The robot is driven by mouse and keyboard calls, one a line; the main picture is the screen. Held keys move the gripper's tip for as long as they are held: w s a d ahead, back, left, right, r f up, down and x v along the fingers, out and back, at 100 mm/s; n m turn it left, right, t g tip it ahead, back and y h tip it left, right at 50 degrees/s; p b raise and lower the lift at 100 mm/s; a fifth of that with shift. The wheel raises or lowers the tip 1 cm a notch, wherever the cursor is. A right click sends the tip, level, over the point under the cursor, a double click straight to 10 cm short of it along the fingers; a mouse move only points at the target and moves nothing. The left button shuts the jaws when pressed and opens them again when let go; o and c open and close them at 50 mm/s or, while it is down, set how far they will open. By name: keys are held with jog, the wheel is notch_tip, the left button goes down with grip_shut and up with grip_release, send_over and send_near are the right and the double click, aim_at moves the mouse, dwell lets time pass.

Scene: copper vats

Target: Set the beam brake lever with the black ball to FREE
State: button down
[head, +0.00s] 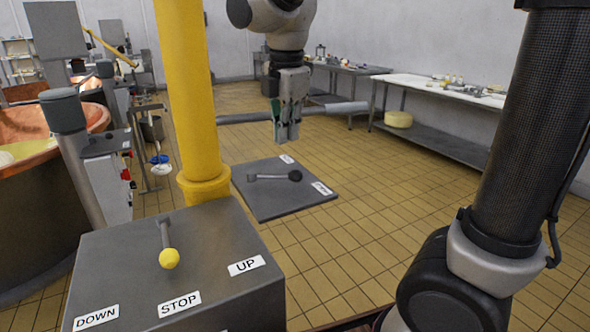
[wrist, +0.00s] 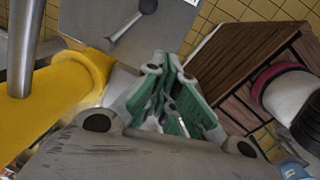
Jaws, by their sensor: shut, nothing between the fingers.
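The beam brake lever, a grey rod with a black ball (head: 295,176), lies over a grey plate (head: 262,204) beyond the yellow post. Its ball end points right, between two white labels (head: 287,159) (head: 322,188) too small to read. In the wrist view the black ball (wrist: 148,6) is at the top edge, with the rod running down left from it. My gripper (head: 287,138) hangs fingers down, above and behind the lever in the head view, apart from it. Its green-padded fingers (wrist: 166,62) are closed and empty.
A grey box (head: 190,262) in front carries a yellow-ball lever (head: 169,258) with DOWN, STOP and UP labels. The yellow post (head: 186,90) stands left of my gripper. A copper vat (head: 30,170) is at far left, benches (head: 440,135) along the back. Tiled floor right of the plate is clear.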

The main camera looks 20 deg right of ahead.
aim_at(281, 176)
jog(key=f+n, duration=0.3)
jog(key=f, duration=0.1)
jog(key=d+f+n, duration=0.1)
jog(key=f+n, duration=0.2)
jog(key=n, duration=0.1)
jog(key=d+f+n, duration=0.1)
jog(key=f+n, duration=0.2)
jog(key=f, duration=0.1)
jog(key=shift+w+f+n+t+h, duration=0.2)
jog(key=shift+f+n+t+h, duration=0.1)
jog(key=shift+n, duration=0.1)
jog(key=w, duration=0.1)
jog(key=w+f, duration=0.1)
jog(key=w+d, duration=0.1)
jog(key=shift+f, duration=0.25)
jog(key=shift+w+f, duration=0.15)
jog(key=shift+w, duration=0.25)
